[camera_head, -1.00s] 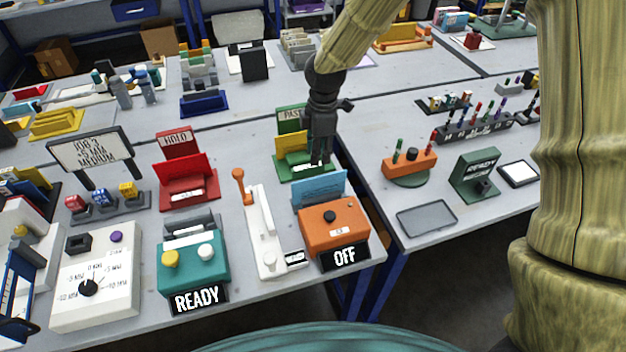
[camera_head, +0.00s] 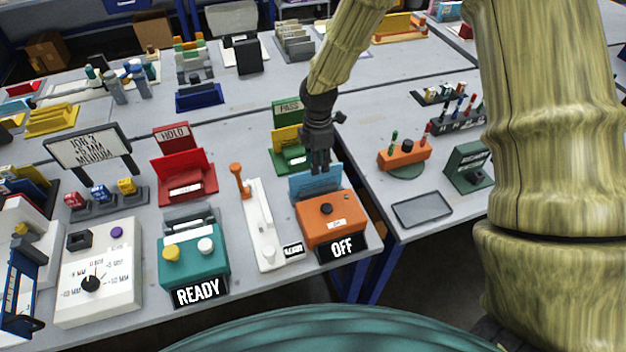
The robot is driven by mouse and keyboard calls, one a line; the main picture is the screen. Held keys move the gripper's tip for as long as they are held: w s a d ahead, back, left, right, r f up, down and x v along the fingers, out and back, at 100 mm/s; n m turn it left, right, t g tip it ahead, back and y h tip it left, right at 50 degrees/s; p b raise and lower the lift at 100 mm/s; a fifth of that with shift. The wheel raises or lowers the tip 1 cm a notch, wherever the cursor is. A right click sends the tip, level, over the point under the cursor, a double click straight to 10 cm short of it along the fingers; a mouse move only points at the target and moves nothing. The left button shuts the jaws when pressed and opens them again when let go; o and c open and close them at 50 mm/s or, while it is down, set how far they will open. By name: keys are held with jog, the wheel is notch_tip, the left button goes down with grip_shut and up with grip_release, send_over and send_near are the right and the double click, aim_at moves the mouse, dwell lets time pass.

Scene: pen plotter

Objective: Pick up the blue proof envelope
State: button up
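A light-blue upright panel (camera_head: 316,184), which looks like the blue proof envelope, stands at the back of an orange box (camera_head: 334,226) with a dark knob and an OFF sign. My gripper (camera_head: 320,170) points down with its fingertips at the panel's top edge in the picture. I cannot tell whether they touch it or hang above it. The fingers are small and dark, and their opening is unclear. Nothing visible hangs from them. The panel's lower part is hidden by the orange box.
A green PASS holder (camera_head: 287,158) with a yellow card stands just behind. A red HOLD holder (camera_head: 187,187), a teal READY box (camera_head: 194,257) and a white lever unit (camera_head: 266,225) stand to the left. A grey tray (camera_head: 422,209) and orange pen stand (camera_head: 404,160) are right.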

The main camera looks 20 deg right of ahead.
aim_at(316, 181)
jog(key=shift+a+f+p, duration=0.1)
jog(key=shift+f+p, duration=0.6)
jog(key=shift+f, duration=1.3)
jog(key=shift+c, duration=0.3)
grip_shut()
